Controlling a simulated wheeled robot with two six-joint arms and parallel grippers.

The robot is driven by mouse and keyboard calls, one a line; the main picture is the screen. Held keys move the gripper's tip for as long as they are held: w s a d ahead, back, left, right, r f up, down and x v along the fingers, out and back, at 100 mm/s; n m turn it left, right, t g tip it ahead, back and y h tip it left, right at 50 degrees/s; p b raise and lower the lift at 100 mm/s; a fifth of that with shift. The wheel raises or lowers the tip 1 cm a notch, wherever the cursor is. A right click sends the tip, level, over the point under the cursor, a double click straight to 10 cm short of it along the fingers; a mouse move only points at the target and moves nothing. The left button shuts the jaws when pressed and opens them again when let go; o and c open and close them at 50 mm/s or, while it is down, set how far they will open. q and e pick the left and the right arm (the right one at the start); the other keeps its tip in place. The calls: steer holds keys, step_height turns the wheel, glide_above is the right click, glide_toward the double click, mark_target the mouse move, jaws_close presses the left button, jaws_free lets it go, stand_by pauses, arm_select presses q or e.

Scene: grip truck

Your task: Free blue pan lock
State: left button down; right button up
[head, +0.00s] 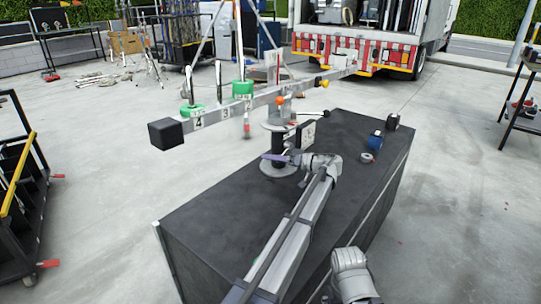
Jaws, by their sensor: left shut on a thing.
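A camera-style rig with a long grey numbered beam (245,107) stands on a black case (210,207). Its dark upright post (278,147) rises from a round grey base (283,170). The blue pan lock (272,157) is a small blue-violet lever low on the post, pointing left. My left gripper (296,158) reaches in at the post's right side and is shut on the lock's near end. The jaws partly hide that end. An orange knob (280,99) sits above. A grey part of my right arm shows at bottom right, but its gripper does not.
A blue item (375,138) and a tape roll (367,157) lie on the case's right. A truck (370,45) stands behind.

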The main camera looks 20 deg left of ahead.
arm_select(q)
steer(key=shift+w+d+f+n+h, duration=0.15)
steer(key=shift+w+f+n+h, duration=0.15)
steer(key=shift+f+n, duration=0.4)
steer(key=shift+r, duration=0.1)
steer(key=c, duration=0.6)
jaws_free()
steer(key=shift+d, duration=0.1)
steer(key=d, duration=0.5)
steer(key=s+d+r+p, duration=0.1)
steer(key=d, duration=0.1)
steer(key=shift+d, duration=0.25)
steer(key=shift+s, duration=0.1)
